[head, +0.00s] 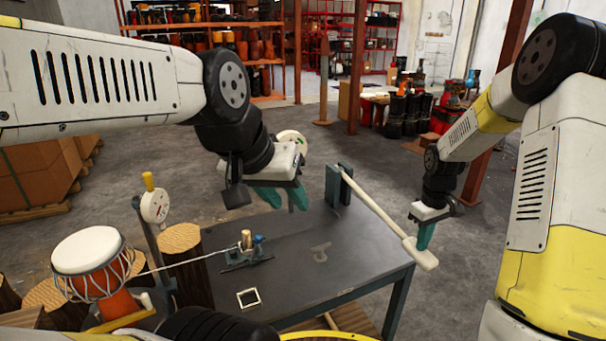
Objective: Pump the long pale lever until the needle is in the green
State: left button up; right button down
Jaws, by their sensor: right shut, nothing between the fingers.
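The long pale lever (377,206) slopes from a dark teal upright bracket (332,186) on the bench down to a thick pale end (422,256) past the bench's right edge. My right gripper (422,239) is shut and empty, its fingertips at the lever's thick end; I cannot tell if they touch it. My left gripper (284,198) is open and empty over the bench, left of the bracket. A round white dial (155,205) stands on a post at the left; its needle is too small to read. Another pale disc (291,137) is partly hidden behind my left gripper.
The dark bench (300,262) holds a small clamp-like fixture (246,252) and a small pale square frame (248,298). A goblet drum (90,262) and wooden stumps (180,240) crowd the left. Floor right of the bench is open.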

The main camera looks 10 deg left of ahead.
aim_at(418, 256)
notch_tip(418, 256, up, 13)
jog(key=shift+s+d, duration=0.25)
jog(key=shift+s, duration=0.1)
jog(key=shift+f, duration=0.1)
dwell(0.5)
jog(key=f, duration=1.8)
jog(key=shift+w+a+f, duration=0.1)
jog(key=shift+w+a, duration=0.2)
jog(key=shift+a, duration=0.05)
notch_tip(418, 256, up, 18)
jog(key=shift+s+d, duration=0.4)
jog(key=shift+d, duration=0.05)
jog(key=shift+r, duration=0.2)
